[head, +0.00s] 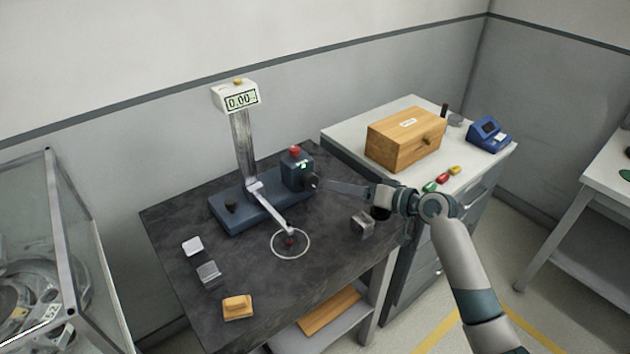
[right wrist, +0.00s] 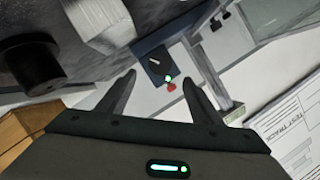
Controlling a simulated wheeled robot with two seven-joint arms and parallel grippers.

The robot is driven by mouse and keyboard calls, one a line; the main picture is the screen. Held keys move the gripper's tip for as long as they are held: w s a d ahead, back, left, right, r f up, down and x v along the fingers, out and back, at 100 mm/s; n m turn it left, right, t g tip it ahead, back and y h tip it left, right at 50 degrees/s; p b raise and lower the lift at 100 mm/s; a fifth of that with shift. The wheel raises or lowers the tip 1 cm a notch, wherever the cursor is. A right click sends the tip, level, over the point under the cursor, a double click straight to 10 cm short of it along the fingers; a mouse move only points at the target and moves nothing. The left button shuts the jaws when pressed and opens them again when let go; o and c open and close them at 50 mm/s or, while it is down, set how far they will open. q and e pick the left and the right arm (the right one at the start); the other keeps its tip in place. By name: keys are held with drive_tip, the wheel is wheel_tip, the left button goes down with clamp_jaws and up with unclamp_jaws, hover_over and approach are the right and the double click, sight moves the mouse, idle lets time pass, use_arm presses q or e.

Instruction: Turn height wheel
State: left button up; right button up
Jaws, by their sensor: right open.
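The height gauge stands on a dark table, with a blue base (head: 262,207), a grey column (head: 245,150) and a display (head: 240,100) reading about 0.00. On the base is a blue housing (head: 293,172) with a red top button (head: 295,150), a green light and a black wheel (head: 310,183) on its side. My right gripper (head: 322,184) reaches in from the right, its fingertips close to the wheel; contact cannot be told. In the right wrist view its open fingers (right wrist: 160,85) frame a blue housing (right wrist: 155,62) with a red button. My left gripper is not in view.
A ring (head: 291,257) surrounds the gauge's probe tip. A metal block (head: 362,223) sits below my right forearm. Small blocks and an orange pad (head: 238,306) lie at the front left. A cabinet (head: 350,138) at right carries a wooden box (head: 405,140).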

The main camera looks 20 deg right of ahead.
sight(312, 183)
drive_tip(key=p+x, duration=0.1)
drive_tip(key=x, duration=0.7)
drive_tip(key=shift+w+a+p, duration=0.15)
drive_tip(key=shift+w+p, duration=0.1)
drive_tip(key=shift+p, duration=0.15)
drive_tip(key=shift+x, duration=0.75)
drive_tip(key=shift+f, duration=0.15)
drive_tip(key=c, duration=1.1)
